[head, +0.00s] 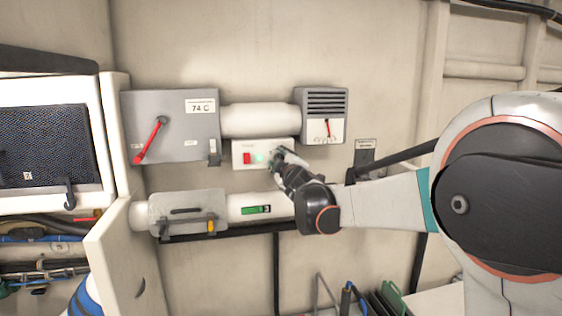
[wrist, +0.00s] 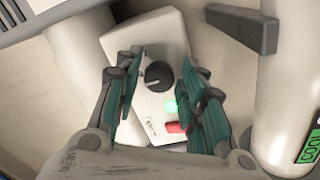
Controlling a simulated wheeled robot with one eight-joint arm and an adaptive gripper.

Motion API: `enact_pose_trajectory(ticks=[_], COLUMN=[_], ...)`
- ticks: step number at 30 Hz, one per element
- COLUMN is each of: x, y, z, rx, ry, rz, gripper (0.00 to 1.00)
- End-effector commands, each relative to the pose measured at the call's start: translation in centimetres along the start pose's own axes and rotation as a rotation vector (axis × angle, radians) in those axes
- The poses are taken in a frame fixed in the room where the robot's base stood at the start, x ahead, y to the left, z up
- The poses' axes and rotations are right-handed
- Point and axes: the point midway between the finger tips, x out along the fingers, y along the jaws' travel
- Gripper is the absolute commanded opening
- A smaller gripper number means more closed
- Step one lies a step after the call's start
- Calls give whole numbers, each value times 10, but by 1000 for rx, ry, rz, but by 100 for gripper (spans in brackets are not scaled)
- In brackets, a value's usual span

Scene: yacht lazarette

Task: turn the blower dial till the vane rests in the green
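The black blower dial (wrist: 159,75) sits on a white control box (wrist: 150,45) with a pale pointer line on its face. My gripper (wrist: 164,60) is open, its teal-padded fingers on either side of the dial with gaps showing. In the head view my gripper (head: 281,160) is at the right end of the control box (head: 240,147) and covers the dial. The vane (head: 327,128) is a thin red needle, nearly upright, on the white face below the grey louvred vent (head: 325,102). A green band on that face is too small to make out.
The box also carries a red switch (head: 247,158) and a glowing green light (head: 262,157). A grey box with a red lever (head: 150,140) and a "74 C" label is to the left. A pale pipe with a green tag (head: 256,210) runs below.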

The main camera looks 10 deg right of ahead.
Motion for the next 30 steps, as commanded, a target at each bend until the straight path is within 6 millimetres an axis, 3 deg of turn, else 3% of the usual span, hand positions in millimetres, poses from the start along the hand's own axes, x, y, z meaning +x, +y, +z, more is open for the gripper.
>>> enact_pose_trajectory(ticks=[14,30], x=[-9,-101], y=[0,0], z=[0,0], rx=[1,2], ry=[0,0], rz=[0,0], gripper=[46,46])
